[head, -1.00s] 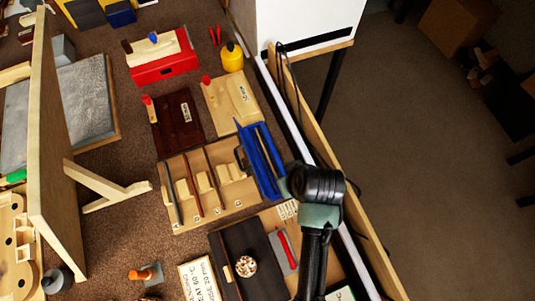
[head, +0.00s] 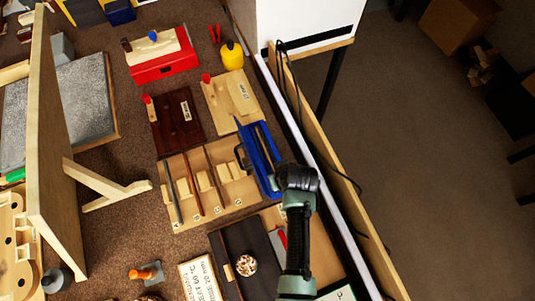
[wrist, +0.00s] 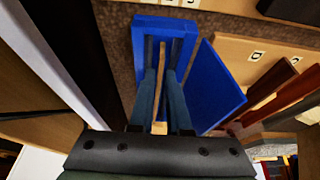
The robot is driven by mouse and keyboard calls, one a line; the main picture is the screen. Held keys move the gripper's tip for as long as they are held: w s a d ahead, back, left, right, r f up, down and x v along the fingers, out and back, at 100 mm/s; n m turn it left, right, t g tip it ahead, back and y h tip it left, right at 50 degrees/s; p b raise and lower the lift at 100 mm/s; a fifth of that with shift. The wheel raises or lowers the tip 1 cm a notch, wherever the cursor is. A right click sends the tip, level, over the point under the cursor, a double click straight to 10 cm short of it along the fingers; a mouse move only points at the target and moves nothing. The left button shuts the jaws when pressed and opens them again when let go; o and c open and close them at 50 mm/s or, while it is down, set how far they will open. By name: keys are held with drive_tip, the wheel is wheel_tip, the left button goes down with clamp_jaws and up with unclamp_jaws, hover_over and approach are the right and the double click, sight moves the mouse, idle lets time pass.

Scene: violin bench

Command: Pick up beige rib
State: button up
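A thin beige strip, which looks like the beige rib (wrist: 162,85), stands between the two dark teal fingers of my gripper (wrist: 163,48) in the wrist view. It runs from near the palm down toward a blue box (wrist: 165,22). One finger is on each side of the strip. Whether the fingers press on it or stand just apart is too small to tell. In the head view the blue box (head: 262,150) lies beside the wooden rack, under the end of my arm. The fingers and the beige strip are hidden there.
A wooden rack (head: 240,189) with dark and brown strips in lettered slots stands left of the box. A blue panel (wrist: 222,88) rises close to the right finger. A wooden rail (head: 330,185) runs along the bench edge on the right. A dark board (head: 228,250) lies in front.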

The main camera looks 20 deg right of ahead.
drive_tip(key=shift+w+f, duration=0.1)
drive_tip(key=shift+f, duration=0.1)
clamp_jaws()
drive_tip(key=shift+r, duration=0.15)
